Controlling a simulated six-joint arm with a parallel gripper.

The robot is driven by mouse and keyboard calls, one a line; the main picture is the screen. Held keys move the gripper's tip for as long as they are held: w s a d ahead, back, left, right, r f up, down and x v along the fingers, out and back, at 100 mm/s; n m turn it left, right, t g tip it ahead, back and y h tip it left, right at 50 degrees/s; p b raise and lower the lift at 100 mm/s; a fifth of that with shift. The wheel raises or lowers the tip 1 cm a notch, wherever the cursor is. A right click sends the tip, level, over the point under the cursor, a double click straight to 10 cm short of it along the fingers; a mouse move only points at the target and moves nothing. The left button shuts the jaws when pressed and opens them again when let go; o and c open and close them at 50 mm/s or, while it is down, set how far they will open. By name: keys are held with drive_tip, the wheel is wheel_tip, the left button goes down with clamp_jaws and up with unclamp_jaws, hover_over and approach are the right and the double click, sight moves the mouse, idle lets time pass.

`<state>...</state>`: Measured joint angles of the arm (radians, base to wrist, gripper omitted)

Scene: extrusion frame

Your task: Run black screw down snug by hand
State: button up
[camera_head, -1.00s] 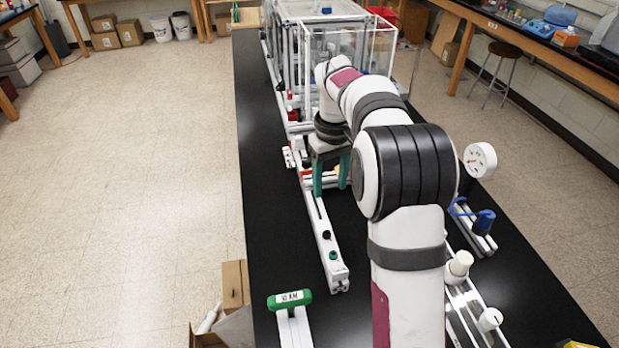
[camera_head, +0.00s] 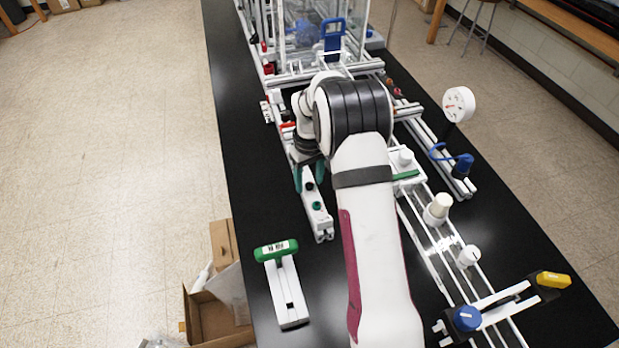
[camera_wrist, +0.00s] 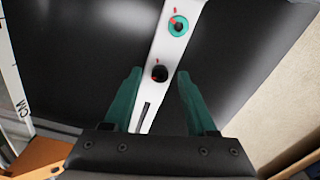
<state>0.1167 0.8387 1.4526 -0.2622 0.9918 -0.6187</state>
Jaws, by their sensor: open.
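The black screw (camera_head: 309,186) stands on a white extrusion bar (camera_head: 322,228). In the wrist view the black screw (camera_wrist: 159,74) lies between my fingertips, its dark round head on the white bar with a small red mark beside it. My gripper (camera_head: 309,184) has teal fingers pointing down, one on each side of the bar. In the wrist view my gripper (camera_wrist: 159,71) is open, with clear gaps between each finger and the screw. I cannot tell how far the tips are above the bar or how deep the screw sits.
A green screw (camera_head: 317,206) is on the same bar, close to the black one; it also shows in the wrist view (camera_wrist: 178,26). A green-handled tool (camera_head: 276,250) rests in a white stand. Rails with knobs (camera_head: 437,209) lie right.

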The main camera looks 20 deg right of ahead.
drive_tip(key=shift+c, duration=0.3)
clamp_jaws()
drive_tip(key=shift+m, duration=0.3)
drive_tip(key=m, duration=1.2)
drive_tip(key=shift+m, duration=0.3)
idle(0.3)
drive_tip(key=shift+o, duration=0.3)
unclamp_jaws()
